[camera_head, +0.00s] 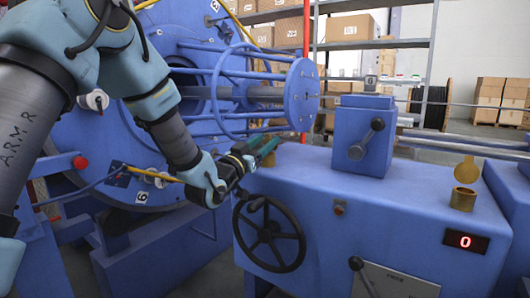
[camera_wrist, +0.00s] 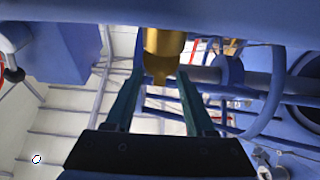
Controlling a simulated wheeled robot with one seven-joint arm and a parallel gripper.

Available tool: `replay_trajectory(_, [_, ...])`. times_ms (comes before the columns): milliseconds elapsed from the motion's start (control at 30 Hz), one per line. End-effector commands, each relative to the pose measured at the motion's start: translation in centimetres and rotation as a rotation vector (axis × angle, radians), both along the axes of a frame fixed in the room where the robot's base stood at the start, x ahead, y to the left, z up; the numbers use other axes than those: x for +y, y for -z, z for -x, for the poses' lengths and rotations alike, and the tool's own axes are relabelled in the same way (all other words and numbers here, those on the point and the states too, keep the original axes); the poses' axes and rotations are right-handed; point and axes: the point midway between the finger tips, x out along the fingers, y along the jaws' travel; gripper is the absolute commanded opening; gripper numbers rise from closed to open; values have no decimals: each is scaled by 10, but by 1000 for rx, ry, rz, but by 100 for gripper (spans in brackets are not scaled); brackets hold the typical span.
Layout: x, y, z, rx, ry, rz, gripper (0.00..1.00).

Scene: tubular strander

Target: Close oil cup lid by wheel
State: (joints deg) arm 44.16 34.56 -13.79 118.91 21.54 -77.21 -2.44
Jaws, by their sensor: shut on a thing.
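The brass oil cup (camera_head: 268,158) by the black handwheel (camera_head: 268,234) stands on the blue machine top, mostly hidden behind my gripper (camera_head: 262,147). In the wrist view the cup (camera_wrist: 164,48) appears upside down, below the blue surface. My gripper (camera_wrist: 160,76) has one finger on each side of the narrow brass part at the cup's end, which looks like its lid (camera_wrist: 159,77). The fingers are shut on it with a gap as wide as that part. How far the lid is tilted is not clear.
A second brass oil cup (camera_head: 463,199) stands at the right with its lid (camera_head: 467,170) raised. A blue block with a lever (camera_head: 363,140) stands between the cups. The blue cage of the strander (camera_head: 303,95) is just behind my gripper. A red display (camera_head: 466,241) reads 0.

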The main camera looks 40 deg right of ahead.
Motion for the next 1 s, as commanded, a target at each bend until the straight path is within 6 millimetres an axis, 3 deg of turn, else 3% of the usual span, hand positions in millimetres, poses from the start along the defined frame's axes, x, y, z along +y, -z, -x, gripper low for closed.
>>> replay_trajectory(533, [1,0,0,-4,0,15,0])
replay_trajectory(567, [1,0,0,-4,0,15,58])
replay_trajectory(800, [0,1,0,-4,0,15,85])
replay_trajectory(1000, [0,1,0,-4,0,15,85])
